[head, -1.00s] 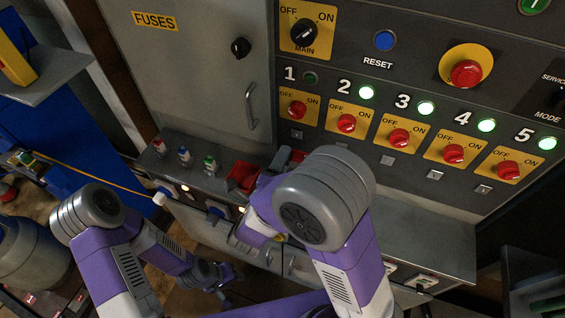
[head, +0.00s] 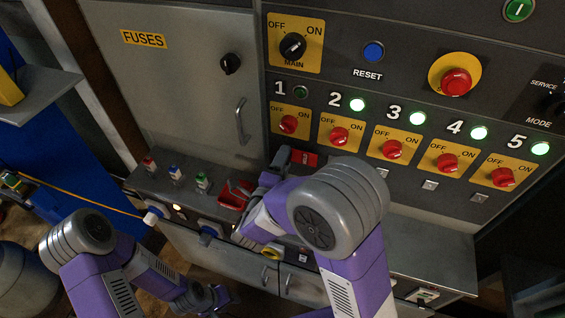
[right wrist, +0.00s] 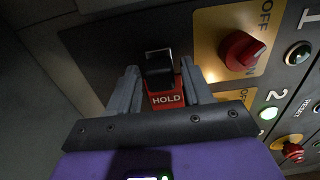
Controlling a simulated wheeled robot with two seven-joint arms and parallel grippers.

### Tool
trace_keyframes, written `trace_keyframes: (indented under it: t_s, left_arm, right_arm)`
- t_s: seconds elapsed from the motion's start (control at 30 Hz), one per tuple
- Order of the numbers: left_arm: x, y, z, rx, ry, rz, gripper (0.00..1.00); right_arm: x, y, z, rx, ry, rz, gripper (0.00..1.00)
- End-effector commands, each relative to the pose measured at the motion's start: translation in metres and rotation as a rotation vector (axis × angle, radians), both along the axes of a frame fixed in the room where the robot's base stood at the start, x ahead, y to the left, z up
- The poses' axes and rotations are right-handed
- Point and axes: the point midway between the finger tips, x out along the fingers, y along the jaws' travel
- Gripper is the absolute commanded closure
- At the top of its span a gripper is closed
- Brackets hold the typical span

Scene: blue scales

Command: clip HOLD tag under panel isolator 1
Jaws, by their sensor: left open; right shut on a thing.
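The red HOLD tag (right wrist: 166,99) with its black clip (right wrist: 160,68) is between the fingers of my right gripper (right wrist: 160,88), which is shut on it. The tag also shows edge-on in the head view (head: 304,158), close below panel isolator 1 (head: 289,124). In the right wrist view, isolator 1 (right wrist: 241,52) is right of the clip. A pale metal edge (right wrist: 158,51) shows at the clip's top; I cannot tell whether the clip grips it. My left gripper (head: 212,298) is open and empty, low down, away from the panel.
Lamp 1 (head: 301,92) is dark; lamps 2 to 5 are lit green. Small metal tabs (head: 430,184) sit under the other isolators. A red tray (head: 236,194) and several small padlock-like items (head: 176,173) stand on the grey shelf below. The FUSES door (head: 180,85) is shut.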

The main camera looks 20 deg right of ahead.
Motion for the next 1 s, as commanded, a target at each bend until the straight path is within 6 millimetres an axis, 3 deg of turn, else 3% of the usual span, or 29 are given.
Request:
trace_keyframes:
  t_s: [1.0]
  left_arm:
    - [0.0,0.0,0.01,0.0,0.0,0.0,0.57]
  right_arm:
    - [0.0,0.0,0.0,0.0,0.0,-0.001,0.99]
